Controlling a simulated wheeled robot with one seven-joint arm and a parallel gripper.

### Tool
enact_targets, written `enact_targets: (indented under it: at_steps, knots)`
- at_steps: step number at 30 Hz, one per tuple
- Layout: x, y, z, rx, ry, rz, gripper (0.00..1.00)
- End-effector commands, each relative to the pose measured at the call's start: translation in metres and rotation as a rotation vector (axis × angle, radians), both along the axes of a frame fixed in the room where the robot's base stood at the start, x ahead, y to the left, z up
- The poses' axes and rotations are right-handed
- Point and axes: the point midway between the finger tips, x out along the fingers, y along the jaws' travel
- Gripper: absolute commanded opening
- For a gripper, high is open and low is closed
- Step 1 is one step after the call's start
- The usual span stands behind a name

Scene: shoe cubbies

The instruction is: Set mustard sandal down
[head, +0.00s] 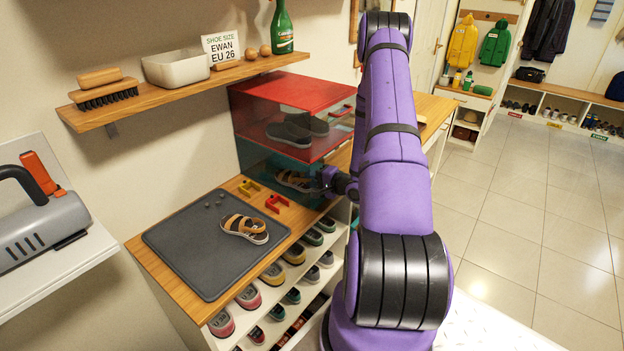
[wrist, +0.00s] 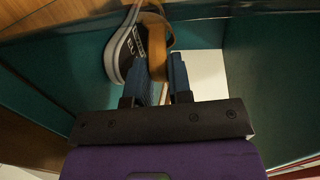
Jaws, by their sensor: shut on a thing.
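One mustard-tan sandal (head: 295,181) is inside the teal lower box (head: 262,161). In the wrist view the sandal (wrist: 127,47) shows a dark insole with pale size lettering, a light sole edge and a mustard strap (wrist: 156,32). I cannot tell whether the sole touches the box floor. A matching mustard-tan sandal (head: 245,229) lies on the grey mat (head: 185,252).
A red box (head: 291,92) with dark shoes sits on top of the teal box. Yellow (head: 249,188) and red (head: 277,203) pieces lie in front. A wall shelf (head: 180,91) overhangs the wooden top. Cubbies below hold several shoes. The tiled floor at right is clear.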

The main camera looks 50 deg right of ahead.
Motion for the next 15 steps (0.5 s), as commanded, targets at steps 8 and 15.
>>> enact_targets:
  at_steps: [8,15]
  knots:
    - [-0.0001,0.0001,-0.0009,0.0,0.0,0.0,0.45]
    - [-0.001,-0.0003,0.0022,0.0,0.0,0.0,0.45]
